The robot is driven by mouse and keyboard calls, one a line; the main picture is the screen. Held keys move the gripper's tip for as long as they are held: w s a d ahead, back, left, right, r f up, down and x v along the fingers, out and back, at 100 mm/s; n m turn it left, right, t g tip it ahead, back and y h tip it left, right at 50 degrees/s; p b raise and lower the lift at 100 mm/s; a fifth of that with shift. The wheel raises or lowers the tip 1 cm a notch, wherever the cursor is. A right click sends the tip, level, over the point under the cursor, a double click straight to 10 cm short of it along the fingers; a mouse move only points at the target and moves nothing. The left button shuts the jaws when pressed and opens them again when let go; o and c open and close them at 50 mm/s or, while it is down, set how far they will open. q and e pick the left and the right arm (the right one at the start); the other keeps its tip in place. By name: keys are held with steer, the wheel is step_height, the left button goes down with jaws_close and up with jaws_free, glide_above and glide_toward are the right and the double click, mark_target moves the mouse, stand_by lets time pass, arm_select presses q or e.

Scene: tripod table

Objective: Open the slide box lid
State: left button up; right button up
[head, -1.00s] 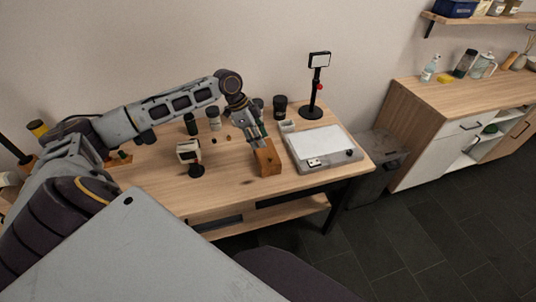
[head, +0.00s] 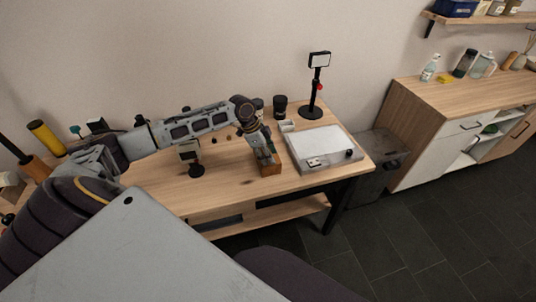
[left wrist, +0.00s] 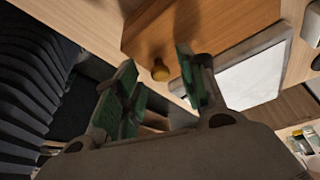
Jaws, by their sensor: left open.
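The slide box is a small wooden box (head: 271,171) near the front edge of the table, left of the white light panel. My left gripper (head: 267,158) is over it in the head view and hides much of its top. In the left wrist view the box (left wrist: 205,25) fills the upper middle, with a small round brass-coloured knob (left wrist: 160,73) at its near end. The green-padded fingers of my left gripper (left wrist: 157,60) are open, one on each side of the knob in the picture. I cannot tell whether they touch it. The lid's edge is not clear. My right gripper is not in view.
The white light panel (head: 320,146) lies close to the box's right. A phone stand (head: 314,100) and a dark jar (head: 280,106) stand behind. The tabletop between that device and the box is clear.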

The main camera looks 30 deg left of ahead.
arm_select(q)
steer(key=shift+c, duration=0.2)
jaws_close()
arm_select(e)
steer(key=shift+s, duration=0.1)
arm_select(q)
steer(key=shift+r, duration=0.1)
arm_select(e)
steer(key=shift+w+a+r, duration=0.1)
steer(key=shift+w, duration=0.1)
